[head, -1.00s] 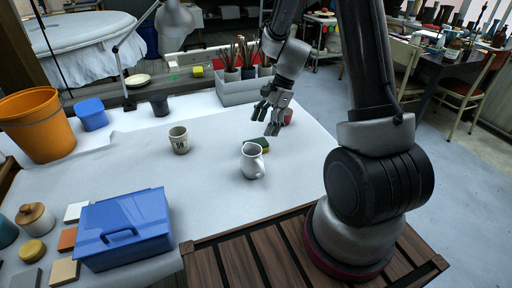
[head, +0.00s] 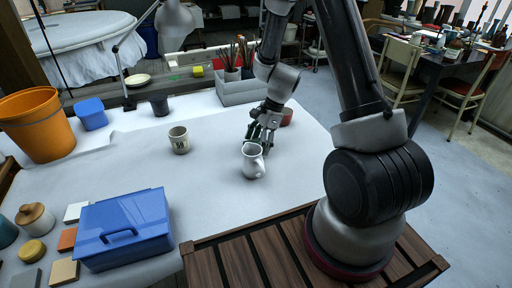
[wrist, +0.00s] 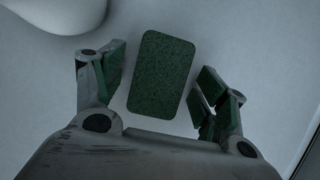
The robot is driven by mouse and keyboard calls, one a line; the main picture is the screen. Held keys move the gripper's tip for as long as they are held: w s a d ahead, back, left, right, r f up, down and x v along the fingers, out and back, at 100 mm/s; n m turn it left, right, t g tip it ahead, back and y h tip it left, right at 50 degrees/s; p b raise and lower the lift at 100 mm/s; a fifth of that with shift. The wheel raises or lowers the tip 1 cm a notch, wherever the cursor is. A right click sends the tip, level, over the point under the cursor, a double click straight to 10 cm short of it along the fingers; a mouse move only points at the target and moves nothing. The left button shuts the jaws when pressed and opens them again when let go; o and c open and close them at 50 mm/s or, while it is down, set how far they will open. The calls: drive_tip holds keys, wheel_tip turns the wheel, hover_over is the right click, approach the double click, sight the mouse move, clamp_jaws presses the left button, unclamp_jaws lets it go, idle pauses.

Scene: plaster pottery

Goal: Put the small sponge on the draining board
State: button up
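The small sponge (wrist: 163,75) is a dark green block lying flat on the white table between my fingers in the wrist view. In the head view, my gripper and the white jug hide it. My gripper (head: 262,136) is low over the table just behind the jug, pointing down. In the wrist view its fingers stand open, one on each side of the sponge, with a gap on both sides. A dark slatted wooden surface (head: 223,268) lies around my arm's base; I cannot tell whether it is the draining board.
The white jug (head: 253,161) stands close in front of my gripper. A printed mug (head: 179,140) is to the left. A red pot (head: 287,116) and a grey brush box (head: 236,93) are behind. A blue toolbox (head: 124,228) is front left.

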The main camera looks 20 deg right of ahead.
drive_tip(key=c, duration=0.7)
drive_tip(key=shift+o, duration=0.2)
drive_tip(key=shift+r, duration=0.1)
wheel_tip(320, 180, up, 17)
drive_tip(key=w+d+f+n+g+h, duration=0.1)
drive_tip(key=f+n, duration=0.3)
drive_tip(key=n, duration=0.2)
drive_tip(key=w+d+f+n+g+h, duration=0.1)
drive_tip(key=f+n+g+h, duration=0.1)
drive_tip(key=f+n, duration=0.3)
drive_tip(key=w+d+f+n+g+h, duration=0.1)
drive_tip(key=f+n, duration=0.3)
drive_tip(key=n, duration=0.3)
drive_tip(key=shift+w+f+g, duration=0.3)
drive_tip(key=shift+w+f, duration=0.1)
drive_tip(key=shift+a+f, duration=0.1)
drive_tip(key=shift+f, duration=0.05)
